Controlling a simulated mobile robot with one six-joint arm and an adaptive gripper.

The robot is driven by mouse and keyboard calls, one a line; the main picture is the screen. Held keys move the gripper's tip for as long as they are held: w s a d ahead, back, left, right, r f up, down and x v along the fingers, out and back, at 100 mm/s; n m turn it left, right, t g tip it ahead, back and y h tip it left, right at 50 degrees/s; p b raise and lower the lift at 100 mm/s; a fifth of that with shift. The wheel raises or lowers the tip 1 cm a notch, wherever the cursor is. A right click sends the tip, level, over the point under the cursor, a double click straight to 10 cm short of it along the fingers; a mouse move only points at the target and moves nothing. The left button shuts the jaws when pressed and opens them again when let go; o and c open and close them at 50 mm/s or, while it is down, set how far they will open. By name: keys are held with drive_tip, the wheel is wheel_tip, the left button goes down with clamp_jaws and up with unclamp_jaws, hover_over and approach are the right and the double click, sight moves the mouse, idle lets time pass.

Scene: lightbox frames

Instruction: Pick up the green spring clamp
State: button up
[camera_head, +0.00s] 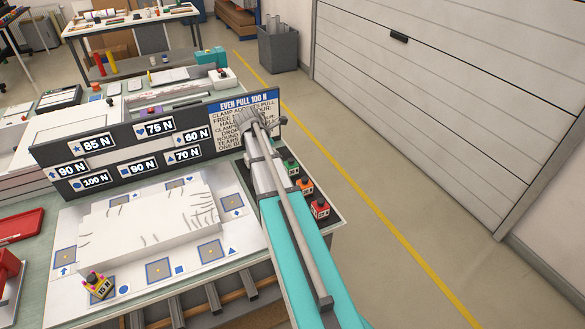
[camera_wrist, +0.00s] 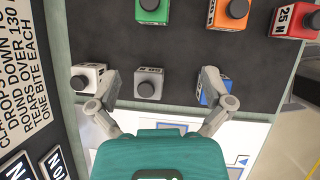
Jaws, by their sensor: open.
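The green spring clamp (camera_wrist: 153,12) is a small green block with a dark round knob. It stands on a dark tray at the top of the wrist view, cut off by the frame edge. In the head view it shows as a small green block (camera_head: 290,166) just right of my arm. My gripper (camera_wrist: 161,84) is open in the wrist view, with nothing held. Its fingers are spread over the nearer row, short of the green clamp. A grey clamp (camera_wrist: 149,84) shows between the fingertips.
A white clamp (camera_wrist: 88,78) and a blue clamp (camera_wrist: 214,86) lie by the fingers. Orange (camera_wrist: 229,13) and red (camera_wrist: 294,19) clamps stand right of the green one. A sign panel (camera_head: 130,140) rises at left.

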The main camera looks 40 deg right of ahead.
sight(291, 160)
drive_tip(key=shift+w+d+r+n, duration=0.15)
drive_tip(key=shift+d+n, duration=0.1)
drive_tip(key=shift+d, duration=0.35)
drive_tip(key=shift+d+r+n, duration=0.1)
drive_tip(key=shift+d+n, duration=0.15)
drive_tip(key=shift+d, duration=0.35)
drive_tip(key=shift+f, duration=0.1)
drive_tip(key=b+x, duration=0.6)
drive_tip(key=shift+d+f, duration=0.2)
drive_tip(key=shift+f, duration=0.05)
drive_tip(key=shift+b+x, duration=0.7)
drive_tip(key=shift+x, duration=0.2)
drive_tip(key=shift+d, duration=0.15)
drive_tip(key=shift+d+b+x, duration=0.2)
drive_tip(key=shift+b+x, duration=2)
drive_tip(key=shift+x, duration=0.35)
drive_tip(key=shift+r, duration=0.15)
drive_tip(key=c, duration=1.2)
